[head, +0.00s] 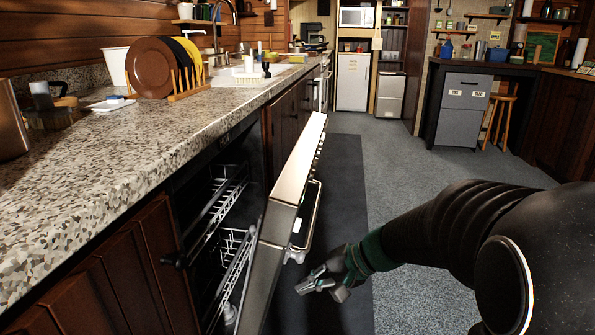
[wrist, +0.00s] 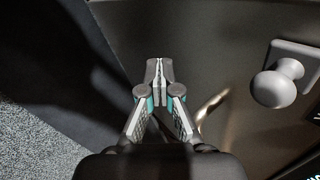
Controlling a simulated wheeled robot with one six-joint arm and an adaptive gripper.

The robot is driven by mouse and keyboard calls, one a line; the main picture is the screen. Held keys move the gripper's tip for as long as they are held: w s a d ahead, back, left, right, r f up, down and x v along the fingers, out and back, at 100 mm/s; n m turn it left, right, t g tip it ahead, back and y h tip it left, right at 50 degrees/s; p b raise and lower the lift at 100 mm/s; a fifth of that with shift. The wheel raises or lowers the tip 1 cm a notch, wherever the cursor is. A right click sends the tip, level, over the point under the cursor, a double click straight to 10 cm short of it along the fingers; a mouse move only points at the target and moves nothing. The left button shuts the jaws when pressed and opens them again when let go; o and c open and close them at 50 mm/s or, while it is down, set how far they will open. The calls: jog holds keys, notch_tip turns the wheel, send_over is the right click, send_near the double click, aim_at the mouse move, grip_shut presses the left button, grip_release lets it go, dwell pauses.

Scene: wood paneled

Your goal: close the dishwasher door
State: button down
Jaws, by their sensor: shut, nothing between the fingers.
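The dishwasher door (head: 283,215) stands partly open and tilted, a steel-edged panel hinged low, in the head view. Behind it the dark dishwasher opening shows wire racks (head: 230,250). A bar handle (head: 314,215) runs along the door's outer face. My gripper (head: 305,284) is on the outer side of the door, low and just right of it. In the wrist view my gripper (wrist: 160,72) is shut and empty, in front of a dark surface. A round grey knob (wrist: 275,88) on a square plate is at the right there. Contact with the door cannot be told.
A speckled counter (head: 120,160) runs above the dishwasher, with a plate rack (head: 188,85) and a sink on it. A dark mat (head: 345,165) covers the floor beside the door. Open carpet (head: 410,160) lies to the right, with a stool (head: 499,120) farther back.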

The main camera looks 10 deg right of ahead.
jog(key=w+d+m+t+y+p, duration=0.2)
jog(key=w+d+m+t, duration=0.4)
jog(key=w, duration=0.8)
jog(key=w+d+r+m+t+h, duration=0.2)
jog(key=w+d+r+t, duration=0.4)
jog(key=w+d+t, duration=0.4)
notch_tip(320, 180, up, 3)
jog(key=g+p, duration=0.2)
jog(key=p, duration=0.1)
send_over(318, 193)
jog(key=shift+f+h, duration=0.15)
jog(key=shift+h, duration=0.15)
